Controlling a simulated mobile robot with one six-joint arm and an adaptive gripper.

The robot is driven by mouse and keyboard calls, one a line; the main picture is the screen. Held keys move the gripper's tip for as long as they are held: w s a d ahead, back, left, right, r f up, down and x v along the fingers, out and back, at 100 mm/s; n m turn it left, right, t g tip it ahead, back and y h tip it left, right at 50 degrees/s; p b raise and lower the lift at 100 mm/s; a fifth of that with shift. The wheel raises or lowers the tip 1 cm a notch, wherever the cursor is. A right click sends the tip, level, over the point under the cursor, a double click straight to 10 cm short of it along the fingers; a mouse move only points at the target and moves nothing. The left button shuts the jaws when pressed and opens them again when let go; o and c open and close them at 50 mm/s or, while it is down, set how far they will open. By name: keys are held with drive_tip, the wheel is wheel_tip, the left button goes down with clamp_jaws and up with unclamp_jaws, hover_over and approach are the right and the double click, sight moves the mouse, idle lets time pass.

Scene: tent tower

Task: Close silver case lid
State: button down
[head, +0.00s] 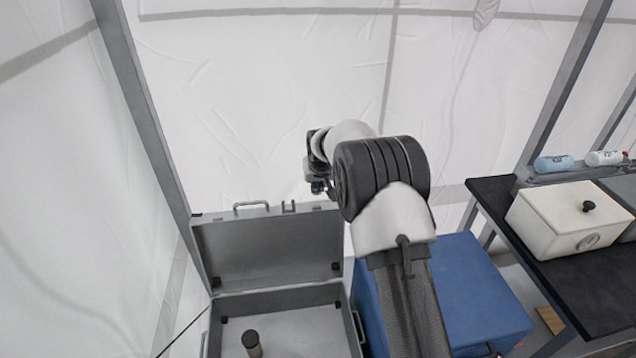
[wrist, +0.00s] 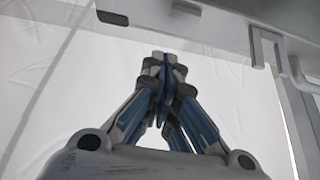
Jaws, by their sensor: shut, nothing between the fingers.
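The silver case (head: 284,296) stands at the bottom of the head view with its lid (head: 265,250) raised, roughly upright, behind the open base. A handle and latches show along the lid's top edge. In the wrist view, the lid's edge (wrist: 215,24) crosses the top, with part of the handle at the right. My gripper (wrist: 163,60) is shut and empty, its fingertips pointing towards that edge; I cannot tell whether they touch it. In the head view, my arm hides most of the gripper, which is near the lid's upper right corner.
A small dark-capped container (head: 252,343) stands inside the case base. A blue box (head: 475,290) is right of the case, partly behind my arm. A black table (head: 600,285) at the right bears a white lidded box (head: 560,222). White tent walls and grey poles stand behind.

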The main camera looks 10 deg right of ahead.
sight(318, 204)
drive_tip(key=shift+s+f+b, duration=0.9)
drive_tip(key=shift+s+f, duration=0.1)
drive_tip(key=shift+s, duration=0.3)
